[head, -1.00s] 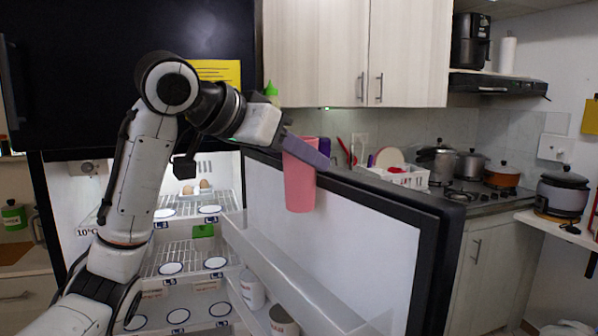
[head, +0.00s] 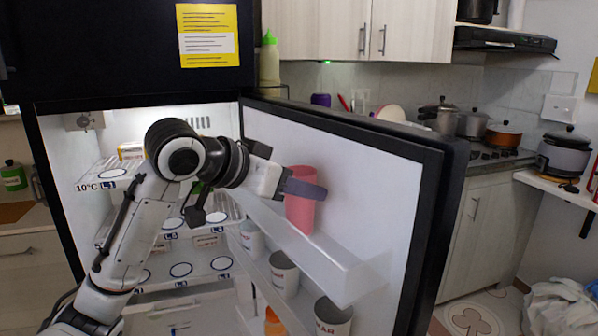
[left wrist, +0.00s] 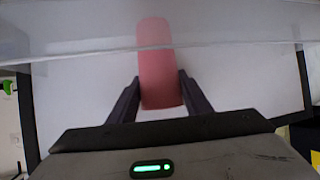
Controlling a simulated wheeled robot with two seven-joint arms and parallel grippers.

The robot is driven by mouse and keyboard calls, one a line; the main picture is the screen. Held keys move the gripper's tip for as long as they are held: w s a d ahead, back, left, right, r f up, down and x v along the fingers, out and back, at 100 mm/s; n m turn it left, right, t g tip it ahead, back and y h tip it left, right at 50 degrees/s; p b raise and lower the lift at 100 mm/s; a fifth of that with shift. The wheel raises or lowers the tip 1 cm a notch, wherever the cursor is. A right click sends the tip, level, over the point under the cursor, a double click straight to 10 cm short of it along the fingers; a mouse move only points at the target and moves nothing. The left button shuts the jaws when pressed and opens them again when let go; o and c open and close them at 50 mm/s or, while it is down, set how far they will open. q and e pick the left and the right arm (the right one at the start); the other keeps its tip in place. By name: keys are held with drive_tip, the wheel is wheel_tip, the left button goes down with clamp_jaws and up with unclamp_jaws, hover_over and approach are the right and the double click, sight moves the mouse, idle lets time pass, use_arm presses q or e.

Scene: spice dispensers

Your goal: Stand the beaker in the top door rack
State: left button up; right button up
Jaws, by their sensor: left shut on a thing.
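The pink beaker (head: 300,214) is held close to upright at the inner face of the open fridge door. My left gripper (head: 304,188) is shut on its upper part, with a dark finger across its side. The top door rack (head: 345,264) is a pale see-through trough along the door. The beaker's lower end is at this rack; whether it touches the floor is unclear. In the left wrist view the beaker (left wrist: 158,75) sits between both fingers (left wrist: 160,82), and the rack's clear wall (left wrist: 230,45) crosses its far part. My right gripper is not in view.
Lower door racks hold white canisters (head: 284,274) and another canister (head: 333,318). Fridge shelves with ringed markers (head: 181,269) lie left, partly behind my left arm. The top rack looks empty to the right of the beaker. The door's dark edge (head: 430,230) stands at right.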

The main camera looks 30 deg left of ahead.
use_arm(q)
drive_tip(key=shift+f, duration=0.25)
drive_tip(key=o, duration=1.2)
drive_tip(key=shift+f, duration=0.15)
drive_tip(key=shift+s+r, duration=0.15)
drive_tip(key=shift+r, duration=0.1)
drive_tip(key=v, duration=1.1)
drive_tip(key=shift+s+a, duration=0.1)
drive_tip(key=shift+s, duration=0.25)
